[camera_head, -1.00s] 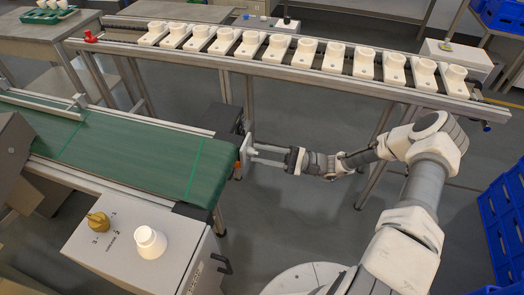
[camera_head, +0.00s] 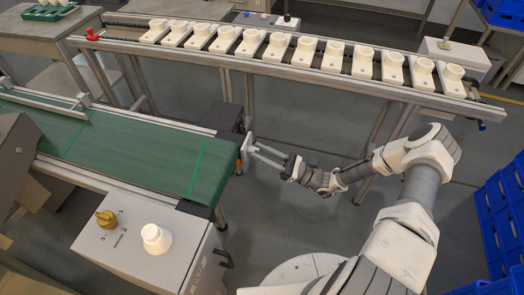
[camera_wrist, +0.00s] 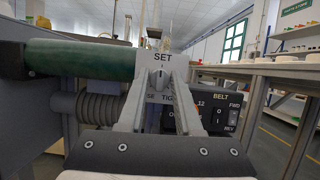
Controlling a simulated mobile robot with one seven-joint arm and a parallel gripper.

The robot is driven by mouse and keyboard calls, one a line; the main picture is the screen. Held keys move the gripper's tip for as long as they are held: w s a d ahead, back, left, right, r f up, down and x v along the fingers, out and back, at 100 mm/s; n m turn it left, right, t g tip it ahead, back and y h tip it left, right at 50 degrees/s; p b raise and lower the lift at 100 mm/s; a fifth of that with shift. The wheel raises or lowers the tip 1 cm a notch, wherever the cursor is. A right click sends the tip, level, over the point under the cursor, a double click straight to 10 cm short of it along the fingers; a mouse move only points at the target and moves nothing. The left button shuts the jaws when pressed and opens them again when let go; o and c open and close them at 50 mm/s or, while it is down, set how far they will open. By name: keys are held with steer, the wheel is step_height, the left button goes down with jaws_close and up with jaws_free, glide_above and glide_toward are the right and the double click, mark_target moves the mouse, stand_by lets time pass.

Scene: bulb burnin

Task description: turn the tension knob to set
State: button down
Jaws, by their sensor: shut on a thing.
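The tension knob (camera_wrist: 162,76) is a small grey knob on a pale plate at the end of the green conveyor, below the printed word SET. A dark mark on it looks about upright, towards SET. Other labels beneath it are partly covered by my fingers. My gripper (camera_wrist: 162,82) is shut on the knob, one finger on each side. In the head view my gripper (camera_head: 250,150) reaches the conveyor's near-right end, and the knob itself cannot be made out there.
A BELT switch panel (camera_wrist: 217,108) sits just right of my fingers. The green conveyor belt (camera_head: 130,150) lies left. A grey box with a yellow knob (camera_head: 106,219) and a white bulb-like part (camera_head: 156,239) stands in front. A rail of white holders (camera_head: 250,42) runs behind. Blue crates (camera_head: 505,215) stand right.

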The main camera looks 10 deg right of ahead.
stand_by(0.3)
steer(key=c, duration=0.6)
jaws_free()
steer(key=shift+d, duration=0.1)
steer(key=v, duration=1.7)
steer(key=shift+s+d, duration=0.1)
steer(key=shift+s, duration=0.05)
